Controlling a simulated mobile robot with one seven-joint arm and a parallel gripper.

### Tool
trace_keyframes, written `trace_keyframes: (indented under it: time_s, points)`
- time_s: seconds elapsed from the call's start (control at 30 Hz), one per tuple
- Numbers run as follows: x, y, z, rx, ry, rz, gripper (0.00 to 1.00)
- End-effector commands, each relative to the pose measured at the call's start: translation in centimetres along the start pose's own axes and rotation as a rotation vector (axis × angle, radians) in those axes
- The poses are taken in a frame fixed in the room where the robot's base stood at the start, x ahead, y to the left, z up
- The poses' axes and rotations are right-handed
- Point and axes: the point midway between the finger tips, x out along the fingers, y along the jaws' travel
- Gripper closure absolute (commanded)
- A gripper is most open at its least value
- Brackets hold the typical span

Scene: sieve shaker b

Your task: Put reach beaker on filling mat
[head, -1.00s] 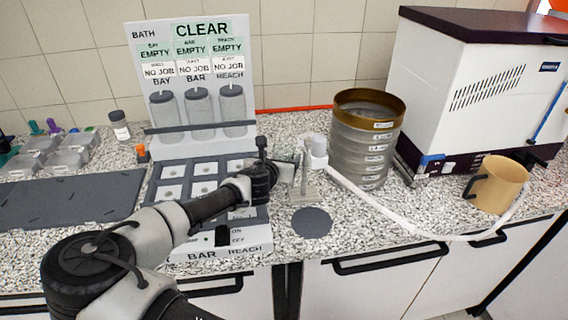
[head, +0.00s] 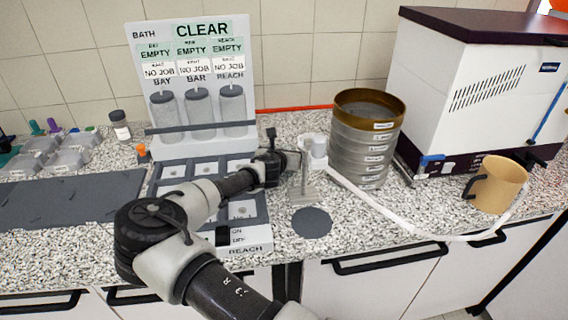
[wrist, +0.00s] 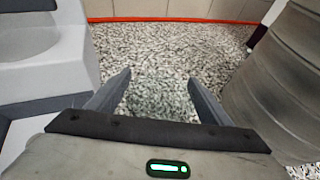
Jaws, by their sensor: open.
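The reach beaker (head: 231,104) is the rightmost of three grey cylinders upright on the white bath stand, under the label REACH. A dark bar crosses in front of them. The filling mat appears to be the dark round disc (head: 312,222) flat on the counter; its visible top is bare. My gripper (head: 297,158) is right of the stand, beside the small white spout post and away from the beaker. In the wrist view my gripper (wrist: 159,82) is open, with only speckled counter between its fingers. The beaker is not recognisable there.
A brass-rimmed sieve stack (head: 366,140) stands close to the right of my gripper. The bath stand (head: 245,30) is to the left. A white hose (head: 400,226) runs along the counter toward a tan jug (head: 498,184). A white machine (head: 470,100) stands behind.

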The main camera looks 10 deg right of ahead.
Motion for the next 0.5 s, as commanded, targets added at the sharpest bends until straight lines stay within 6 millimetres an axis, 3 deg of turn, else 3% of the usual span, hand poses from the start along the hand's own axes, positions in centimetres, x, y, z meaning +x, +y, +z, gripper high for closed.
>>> trace_keyframes:
  time_s: [0.03,0.3,0.5]
  points:
    - [-0.01,0.01,0.00,0.000,0.000,0.000,0.32]
    - [-0.04,0.01,0.05,0.001,-0.001,0.000,0.77]
    - [-0.07,0.03,0.08,0.001,-0.001,0.001,0.77]
